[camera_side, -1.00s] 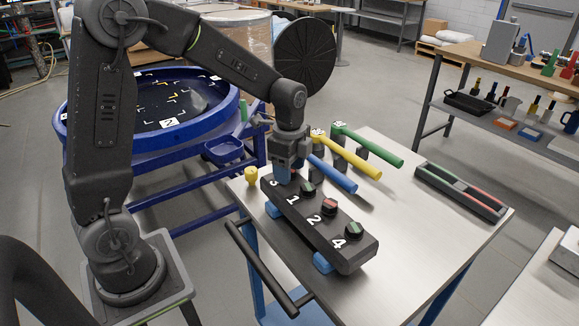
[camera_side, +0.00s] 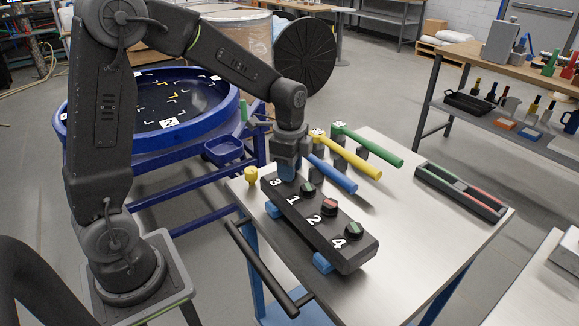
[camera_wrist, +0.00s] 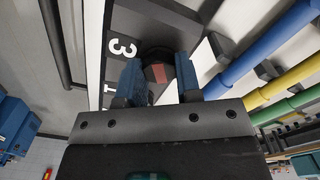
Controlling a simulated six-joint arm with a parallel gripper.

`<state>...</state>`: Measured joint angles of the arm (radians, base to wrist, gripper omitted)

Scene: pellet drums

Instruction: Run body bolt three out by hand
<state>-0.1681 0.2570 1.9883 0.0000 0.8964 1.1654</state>
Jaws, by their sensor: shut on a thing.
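The black body (camera_side: 345,258) lies on the bench top, marked 3, 1, 2 and 4 in white along its top. My gripper (camera_side: 287,177) points straight down at the end by the 3. In the wrist view, its two blue fingers (camera_wrist: 160,82) are shut on body bolt three (camera_wrist: 159,71), a dark knob with a reddish patch. The gripper hides that bolt in the side view. Other dark-headed bolts stand by 1 (camera_side: 307,188), 2 (camera_side: 329,206) and 4 (camera_side: 353,229). The green or red marks on their tops are visible.
Blue (camera_side: 335,177), yellow (camera_side: 352,160) and green (camera_side: 375,147) handles lie close behind the body. A black tray with green and red strips (camera_side: 462,191) sits at the right of the bench (camera_side: 420,235). A yellow knob (camera_side: 251,175) stands at its left edge.

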